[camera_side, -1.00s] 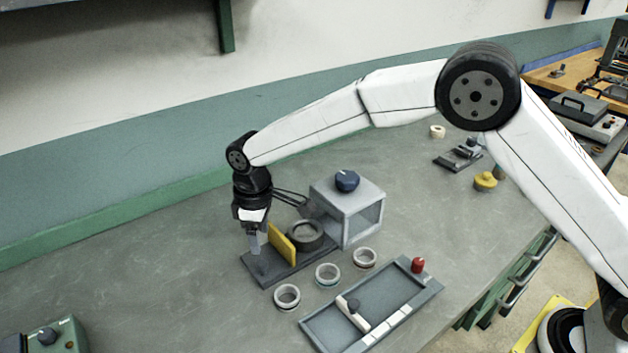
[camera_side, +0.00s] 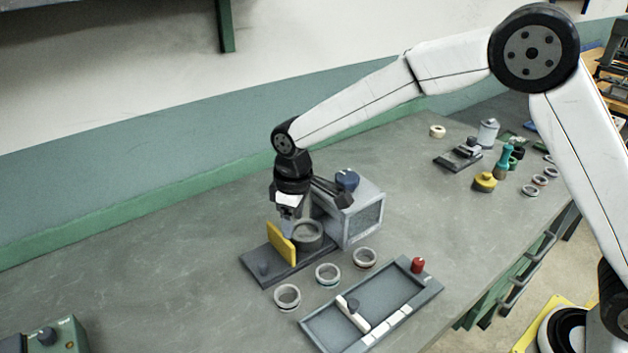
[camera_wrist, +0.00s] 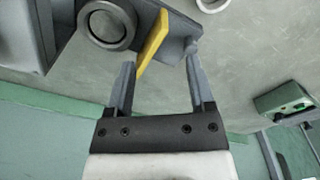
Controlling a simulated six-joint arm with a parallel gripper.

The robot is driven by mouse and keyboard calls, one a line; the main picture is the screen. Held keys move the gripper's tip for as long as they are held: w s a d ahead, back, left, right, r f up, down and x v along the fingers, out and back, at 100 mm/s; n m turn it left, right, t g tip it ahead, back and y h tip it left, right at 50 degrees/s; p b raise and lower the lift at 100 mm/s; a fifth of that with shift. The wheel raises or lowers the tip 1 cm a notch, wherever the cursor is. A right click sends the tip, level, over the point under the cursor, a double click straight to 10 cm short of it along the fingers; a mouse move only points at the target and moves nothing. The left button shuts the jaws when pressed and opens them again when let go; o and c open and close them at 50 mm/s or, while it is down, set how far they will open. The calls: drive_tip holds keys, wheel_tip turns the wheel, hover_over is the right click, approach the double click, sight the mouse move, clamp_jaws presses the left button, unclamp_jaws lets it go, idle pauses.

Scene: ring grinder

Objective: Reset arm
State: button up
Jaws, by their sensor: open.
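My gripper (camera_side: 292,212) is above the ring grinder, close to the upper edge of the yellow plate (camera_side: 281,243). In the wrist view my gripper (camera_wrist: 162,75) has its two fingers wide apart with nothing held between them. The yellow plate (camera_wrist: 153,41) stands upright on the dark base (camera_side: 297,269), beside the round grey ring holder (camera_side: 308,235). The holder also shows in the wrist view (camera_wrist: 106,24). The grey grinder box (camera_side: 362,217) with a blue knob (camera_side: 347,179) stands right of it, partly behind my wrist.
Three loose rings (camera_side: 287,297), (camera_side: 328,274), (camera_side: 365,257) lie in front of the base. A grey tray (camera_side: 318,332) with a white slider and a red knob (camera_side: 418,265) lies nearby. A green box (camera_side: 48,340) is at lower left.

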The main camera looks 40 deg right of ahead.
drive_tip(key=s+d+m+t, duration=0.2)
drive_tip(key=s+d+m, duration=0.5)
drive_tip(key=s+d, duration=1)
drive_tip(key=s, duration=0.2)
drive_tip(key=shift+s+d+f, duration=0.2)
drive_tip(key=shift+s+f, duration=0.05)
drive_tip(key=shift+s, duration=0.05)
